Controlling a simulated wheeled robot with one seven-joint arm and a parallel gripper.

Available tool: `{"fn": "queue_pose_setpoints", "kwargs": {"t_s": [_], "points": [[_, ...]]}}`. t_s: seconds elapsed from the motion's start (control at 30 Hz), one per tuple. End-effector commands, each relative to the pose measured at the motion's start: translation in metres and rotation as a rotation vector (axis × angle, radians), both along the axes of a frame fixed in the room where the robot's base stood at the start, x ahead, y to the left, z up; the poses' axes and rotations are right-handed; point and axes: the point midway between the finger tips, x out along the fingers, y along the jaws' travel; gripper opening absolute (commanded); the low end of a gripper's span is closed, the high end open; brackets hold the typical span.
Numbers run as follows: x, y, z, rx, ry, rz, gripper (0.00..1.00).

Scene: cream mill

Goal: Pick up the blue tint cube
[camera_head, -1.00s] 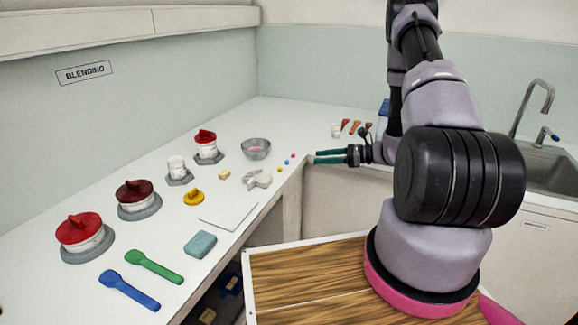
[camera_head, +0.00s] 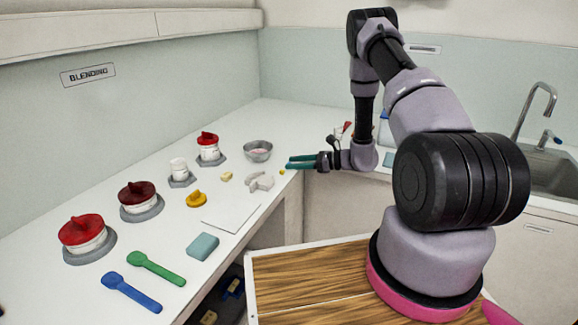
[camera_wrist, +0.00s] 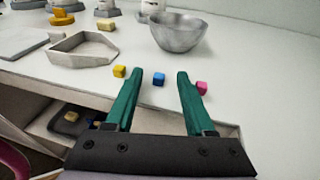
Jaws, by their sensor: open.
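The small blue tint cube (camera_wrist: 159,79) lies on the white counter in the wrist view, between and just beyond my gripper's fingertips. A yellow cube (camera_wrist: 119,71) lies to its left and a pink cube (camera_wrist: 202,88) to its right, outside the fingers. My gripper (camera_wrist: 159,74) has two green fingers, which are open with nothing between them. In the head view my gripper (camera_head: 288,162) points left over the counter's front edge. There the yellow cube (camera_head: 282,172) shows beside the fingers; the blue and pink cubes are hidden behind them.
A grey metal bowl (camera_wrist: 178,32) stands behind the cubes. A pale angular tray (camera_wrist: 82,46) and a small beige block (camera_wrist: 105,24) stand to the left. Lidded jars, a sponge (camera_head: 203,246) and blue and green scoops (camera_head: 156,268) line the left counter.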

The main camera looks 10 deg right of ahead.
Motion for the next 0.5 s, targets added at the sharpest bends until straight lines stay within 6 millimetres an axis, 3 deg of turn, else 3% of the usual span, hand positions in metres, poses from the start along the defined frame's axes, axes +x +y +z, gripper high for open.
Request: {"fn": "queue_pose_setpoints", "kwargs": {"t_s": [0.13,0.17,0.2,0.3,0.5], "points": [[0.0001,-0.0004,0.0000,0.000,0.000,0.000,0.54],[0.0000,-0.0003,0.0001,0.000,0.000,0.000,0.47],[0.0000,-0.0003,0.0001,0.000,0.000,0.000,0.31],[-0.0001,-0.0004,0.0001,0.000,-0.001,0.000,0.00],[-0.0001,-0.0004,0.0001,0.000,-0.001,0.000,0.00]]}}
